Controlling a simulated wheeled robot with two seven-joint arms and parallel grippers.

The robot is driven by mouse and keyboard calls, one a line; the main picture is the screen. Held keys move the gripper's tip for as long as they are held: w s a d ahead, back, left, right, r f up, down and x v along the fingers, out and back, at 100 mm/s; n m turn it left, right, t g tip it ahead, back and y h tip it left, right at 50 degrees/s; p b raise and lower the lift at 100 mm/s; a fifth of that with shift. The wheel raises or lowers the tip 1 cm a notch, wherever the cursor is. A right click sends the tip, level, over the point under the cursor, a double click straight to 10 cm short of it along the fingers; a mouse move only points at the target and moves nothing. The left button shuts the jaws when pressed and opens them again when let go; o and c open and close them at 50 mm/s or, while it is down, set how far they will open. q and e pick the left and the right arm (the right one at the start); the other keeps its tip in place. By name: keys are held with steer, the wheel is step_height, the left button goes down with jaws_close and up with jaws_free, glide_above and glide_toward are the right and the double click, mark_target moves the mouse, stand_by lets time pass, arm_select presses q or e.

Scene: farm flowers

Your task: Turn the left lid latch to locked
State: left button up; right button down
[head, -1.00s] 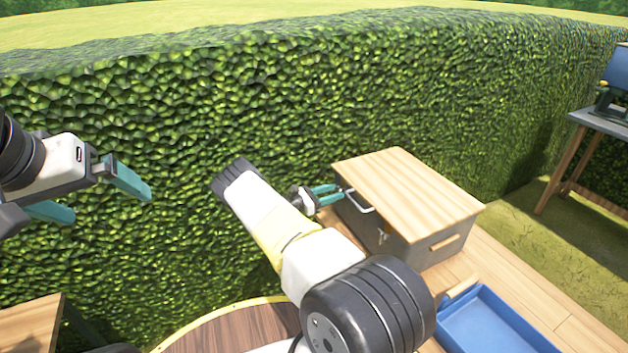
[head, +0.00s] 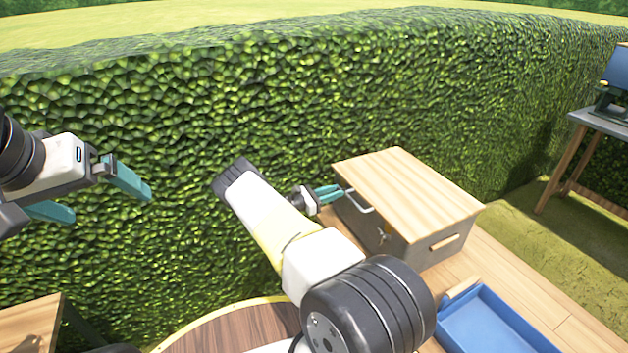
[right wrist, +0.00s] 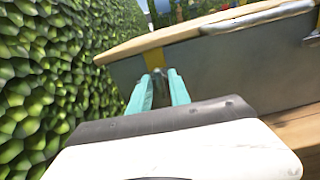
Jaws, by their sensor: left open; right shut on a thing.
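A grey box (head: 352,220) with a pale wooden lid (head: 405,185) stands on a wooden deck. My right gripper (head: 332,193) is at the box's left end, just below the lid edge. In the right wrist view its teal fingers (right wrist: 160,92) are shut on a small dark piece (right wrist: 158,78), which appears to be the left lid latch, by a yellow strip (right wrist: 155,62). The fingers hide most of it, so its turn angle cannot be told. Another small latch (head: 383,236) shows further right on the box front. My left gripper (head: 90,198) is open and empty, far left.
A metal handle (head: 360,203) sticks out of the box front between the latches. A blue tray (head: 500,322) lies on the deck at lower right. A tall hedge (head: 200,110) runs close behind. A grey table (head: 600,119) stands at far right.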

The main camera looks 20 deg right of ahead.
steer(key=shift+s+f+m, duration=0.15)
steer(key=shift+m, duration=4.15)
steer(key=shift+s+f+m, duration=0.1)
steer(key=shift+f+m, duration=0.05)
steer(key=shift+m, duration=4.15)
steer(key=c, duration=1.3)
jaws_free()
steer(key=shift+o, duration=0.2)
steer(key=shift+a, duration=0.1)
steer(key=a, duration=0.7)
steer(key=shift+s+a, duration=0.3)
steer(key=shift+a, duration=0.05)
